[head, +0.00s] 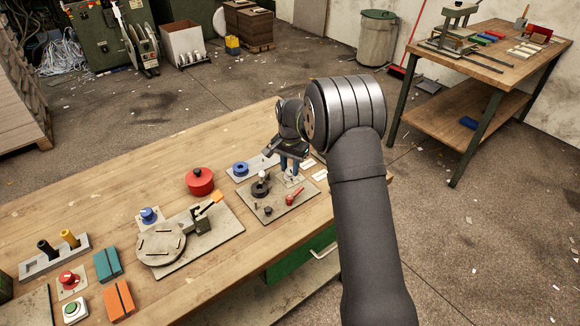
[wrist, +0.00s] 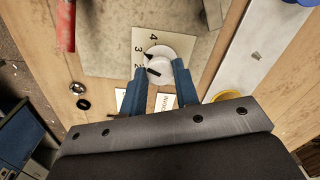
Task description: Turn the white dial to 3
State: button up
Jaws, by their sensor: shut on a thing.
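The white dial (wrist: 168,53) sits on a pale plate in the wrist view, with the numbers 4, 3 and 2 printed along its left side. Two dark marks show on the dial, one close to the 3 and one lower, nearer the 2; I cannot tell its exact setting. My gripper (wrist: 167,75) has its blue fingers shut on the dial, one on each side.
A red lever (wrist: 65,25) is at the upper left in the wrist view. White label cards (wrist: 165,102) lie below the dial, and a yellow ring (wrist: 228,95) is at right. In the head view, a red pot (head: 200,182) and a round turntable (head: 161,243) stand left.

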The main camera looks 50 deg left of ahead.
aim_at(290, 170)
jog(key=shift+r, duration=0.1)
jog(key=o, duration=1)
notch_tip(290, 170, up, 17)
jog(key=shift+r, duration=0.2)
jog(key=shift+f, duration=0.1)
notch_tip(290, 170, down, 17)
jog(key=shift+f, duration=0.2)
jog(key=shift+r, duration=0.1)
dwell(0.3)
